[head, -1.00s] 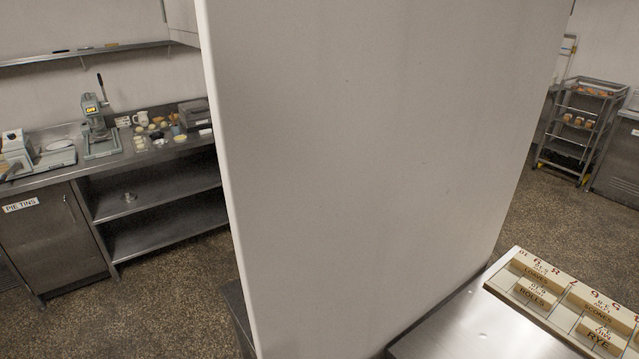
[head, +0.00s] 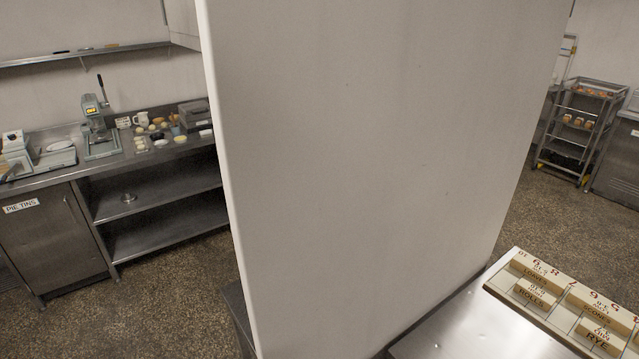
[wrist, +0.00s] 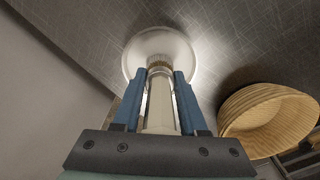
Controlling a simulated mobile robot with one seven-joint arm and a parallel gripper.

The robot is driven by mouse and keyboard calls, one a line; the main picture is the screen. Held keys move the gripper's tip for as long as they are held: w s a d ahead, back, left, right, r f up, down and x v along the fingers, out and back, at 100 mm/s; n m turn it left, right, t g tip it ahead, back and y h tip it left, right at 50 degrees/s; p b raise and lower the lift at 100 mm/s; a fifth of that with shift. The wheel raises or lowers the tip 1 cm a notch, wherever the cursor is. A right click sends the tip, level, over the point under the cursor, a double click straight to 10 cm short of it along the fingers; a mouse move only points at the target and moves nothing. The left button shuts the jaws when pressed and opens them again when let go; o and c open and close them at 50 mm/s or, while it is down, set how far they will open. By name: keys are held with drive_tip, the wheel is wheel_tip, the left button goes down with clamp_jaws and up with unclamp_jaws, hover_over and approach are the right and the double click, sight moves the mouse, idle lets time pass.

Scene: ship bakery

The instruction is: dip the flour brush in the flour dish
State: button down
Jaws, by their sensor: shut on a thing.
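In the wrist view my gripper (wrist: 161,76) is shut on the flour brush (wrist: 160,108), its two blue fingers on either side of the pale handle. The handle points away from my gripper and ends at a tan band. Just beyond that end is a round, pale dish (wrist: 164,42), which looks like the flour dish, on a dark grey, fine-lined surface. The brush end overlaps the dish in this view; I cannot tell whether they touch. The bristles are not clearly seen. Neither my gripper nor the brush shows in the head view.
A ribbed wooden bowl or basket (wrist: 265,115) stands close to the right of my gripper. In the head view a large pale panel (head: 360,150) blocks the middle. A steel counter (head: 45,180) is at left, and a board with labelled blocks (head: 510,296) at lower right.

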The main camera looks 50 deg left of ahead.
idle(0.5)
wheel_tip(320, 180, up, 7)
drive_tip(key=p, duration=0.7)
idle(1.0)
